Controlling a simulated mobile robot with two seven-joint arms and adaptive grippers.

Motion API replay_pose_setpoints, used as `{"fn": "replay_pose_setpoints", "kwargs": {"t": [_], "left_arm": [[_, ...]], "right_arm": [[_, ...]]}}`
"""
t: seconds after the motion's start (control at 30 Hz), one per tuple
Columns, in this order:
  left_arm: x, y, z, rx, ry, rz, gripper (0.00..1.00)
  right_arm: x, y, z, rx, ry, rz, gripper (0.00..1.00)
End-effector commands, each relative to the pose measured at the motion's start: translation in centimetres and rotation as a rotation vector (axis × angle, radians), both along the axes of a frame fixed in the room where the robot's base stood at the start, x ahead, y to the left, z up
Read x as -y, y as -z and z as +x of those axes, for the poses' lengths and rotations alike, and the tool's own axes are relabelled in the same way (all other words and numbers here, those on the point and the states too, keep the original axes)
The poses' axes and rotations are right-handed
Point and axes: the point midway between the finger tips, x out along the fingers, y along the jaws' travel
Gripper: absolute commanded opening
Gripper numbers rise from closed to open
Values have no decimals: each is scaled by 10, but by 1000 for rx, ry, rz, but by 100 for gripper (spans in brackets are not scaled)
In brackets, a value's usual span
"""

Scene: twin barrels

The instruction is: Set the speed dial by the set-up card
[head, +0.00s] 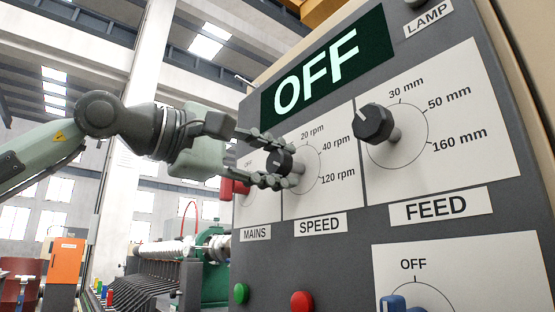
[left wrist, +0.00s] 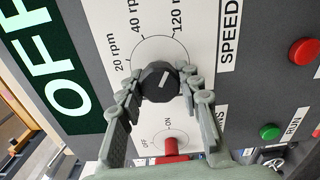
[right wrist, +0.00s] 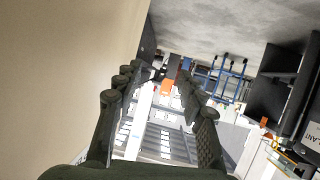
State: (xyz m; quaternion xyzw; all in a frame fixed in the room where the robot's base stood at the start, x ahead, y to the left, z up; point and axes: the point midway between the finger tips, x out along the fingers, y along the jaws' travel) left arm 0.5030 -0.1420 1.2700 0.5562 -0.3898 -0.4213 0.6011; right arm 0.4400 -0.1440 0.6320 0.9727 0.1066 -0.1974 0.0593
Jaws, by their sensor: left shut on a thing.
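The speed dial (head: 279,161) is a black knob on a white plate marked 20, 40 and 120 rpm. My left gripper (head: 277,160) has its fingers on either side of the knob, shut on it. In the left wrist view the dial (left wrist: 158,83) sits between the fingertips. Its short white line is tilted up and right there; which mark it points to is not clear. No readable set-up card shows. My right gripper (right wrist: 159,77) is open and empty in the right wrist view.
A dark display (head: 330,62) above the dials reads OFF. The feed dial (head: 373,123) is right of the speed dial. The red mains handle (left wrist: 171,147) is close beside my left fingers. Green (head: 241,293) and red (head: 302,301) buttons sit below. A plain beige surface (right wrist: 65,70) is left of my right gripper.

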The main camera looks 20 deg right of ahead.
Motion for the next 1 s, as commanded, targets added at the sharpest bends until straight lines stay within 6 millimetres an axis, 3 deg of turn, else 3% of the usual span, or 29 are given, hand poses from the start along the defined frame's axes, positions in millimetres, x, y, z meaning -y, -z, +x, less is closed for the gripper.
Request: {"fn": "replay_pose_setpoints", "kwargs": {"t": [0.57, 0.6, 0.7, 0.77, 1.0], "left_arm": [[0, 0, 0, 28, -1, 10, 6], [0, 0, 0, 27, -1, 10, 39], [0, 0, 0, 27, -1, 10, 52], [0, 0, 0, 27, -1, 10, 56], [0, 0, 0, 26, 0, 10, 56]], "right_arm": [[4, 5, -2, -27, 7, -11, 40], [4, 5, -2, -27, 7, -11, 40], [4, 5, -2, -27, 7, -11, 40], [4, 5, -2, -27, 7, -11, 40], [4, 5, -2, -24, 7, -10, 40]]}}
